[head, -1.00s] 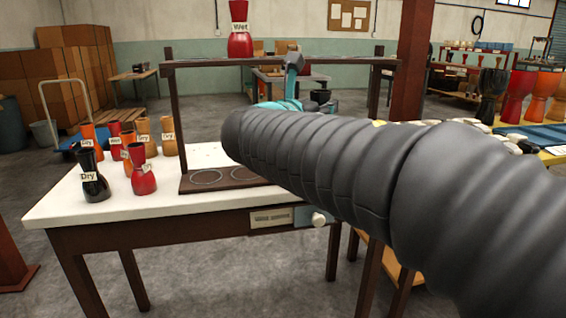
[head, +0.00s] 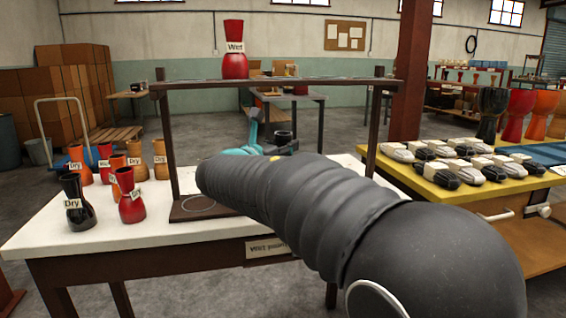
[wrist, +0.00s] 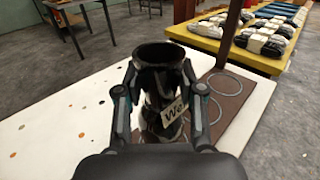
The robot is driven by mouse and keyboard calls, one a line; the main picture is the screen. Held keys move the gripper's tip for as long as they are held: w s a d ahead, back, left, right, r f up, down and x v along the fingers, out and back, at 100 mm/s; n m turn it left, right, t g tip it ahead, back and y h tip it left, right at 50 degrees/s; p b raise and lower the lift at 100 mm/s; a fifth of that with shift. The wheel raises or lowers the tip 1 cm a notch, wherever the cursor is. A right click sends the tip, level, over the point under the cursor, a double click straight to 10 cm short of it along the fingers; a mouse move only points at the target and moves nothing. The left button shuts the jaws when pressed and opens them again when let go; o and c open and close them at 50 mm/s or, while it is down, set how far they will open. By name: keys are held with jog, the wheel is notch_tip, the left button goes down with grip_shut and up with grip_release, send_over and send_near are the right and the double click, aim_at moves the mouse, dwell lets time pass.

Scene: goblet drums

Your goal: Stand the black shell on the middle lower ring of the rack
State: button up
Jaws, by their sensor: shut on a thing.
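My gripper (wrist: 160,88) is shut on a black shell (wrist: 157,55) with a "Wet" label, partly cut off. The shell looks upright, its open rim up. In the head view the shell's dark rim (head: 284,136) shows behind my arm, below the rack's top shelf; my gripper (head: 254,140) is mostly hidden there. The rack (head: 270,84) has a dark lower board with ring outlines. One ring (head: 198,203) shows at its left; two rings (wrist: 231,83) show in the wrist view, right of the shell. My arm hides the board's middle. I cannot tell the shell's height above the board.
A red "Wet" shell (head: 235,50) stands on the top shelf. A black "Dry" shell (head: 76,203), a red one (head: 130,196) and several others stand at the table's left. The rack's posts (head: 374,123) flank the space. A yellow table (head: 450,190) stands at right.

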jog(key=shift+f+b, duration=0.35)
jog(key=shift+f, duration=1.6)
jog(key=shift+f, duration=0.2)
jog(key=o, duration=1.2)
jog(key=shift+c, duration=0.2)
